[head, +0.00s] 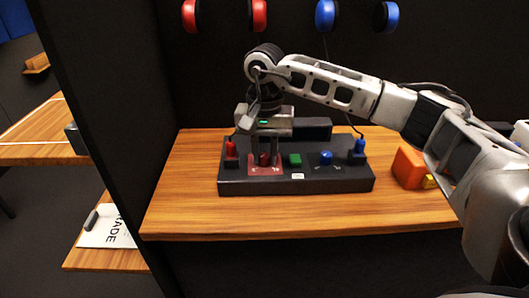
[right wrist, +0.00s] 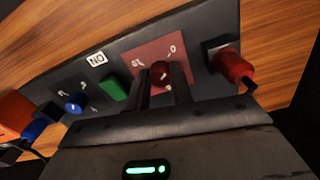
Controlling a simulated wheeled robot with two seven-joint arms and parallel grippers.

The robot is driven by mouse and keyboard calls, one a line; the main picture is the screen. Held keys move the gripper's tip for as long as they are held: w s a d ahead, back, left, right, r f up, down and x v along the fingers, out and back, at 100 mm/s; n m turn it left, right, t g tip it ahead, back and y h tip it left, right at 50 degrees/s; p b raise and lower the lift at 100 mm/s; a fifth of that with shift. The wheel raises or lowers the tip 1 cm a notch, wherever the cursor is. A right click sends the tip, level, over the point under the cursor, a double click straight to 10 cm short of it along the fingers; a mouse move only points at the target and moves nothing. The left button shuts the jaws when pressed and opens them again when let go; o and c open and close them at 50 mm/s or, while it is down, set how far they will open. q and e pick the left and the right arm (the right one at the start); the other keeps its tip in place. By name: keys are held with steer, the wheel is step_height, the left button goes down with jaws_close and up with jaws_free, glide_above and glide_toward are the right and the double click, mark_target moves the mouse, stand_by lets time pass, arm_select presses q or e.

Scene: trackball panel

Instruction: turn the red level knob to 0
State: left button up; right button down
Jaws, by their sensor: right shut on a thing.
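The red level knob (head: 264,159) stands on a red plate (head: 265,171) on the left half of the black panel (head: 340,182). My right gripper (head: 264,156) reaches down over it from above. In the right wrist view the knob (right wrist: 160,74) sits between the two dark fingers of the gripper (right wrist: 162,82), which is shut on it. Small white marks show on the red plate, one of them like a 0 (right wrist: 172,49). The knob's exact pointing is too small to read. My left gripper is not in view.
A red plug (head: 231,151) stands close left of the knob. To the right are a green button (head: 295,159), a blue knob (head: 326,158) and a blue plug (head: 360,147). An orange box (head: 408,166) lies right of the panel. The wooden table's front strip (head: 290,220) is clear.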

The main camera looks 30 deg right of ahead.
mark_target(265, 155)
steer(key=shift+r+n, duration=0.1)
steer(key=shift+n, duration=0.3)
steer(key=shift+w, duration=0.1)
steer(key=c, duration=1.2)
jaws_free()
arm_select(q)
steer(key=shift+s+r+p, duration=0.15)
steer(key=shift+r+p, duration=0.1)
steer(key=shift+p, duration=0.6)
arm_select(e)
step_height(265, 155, up, 16)
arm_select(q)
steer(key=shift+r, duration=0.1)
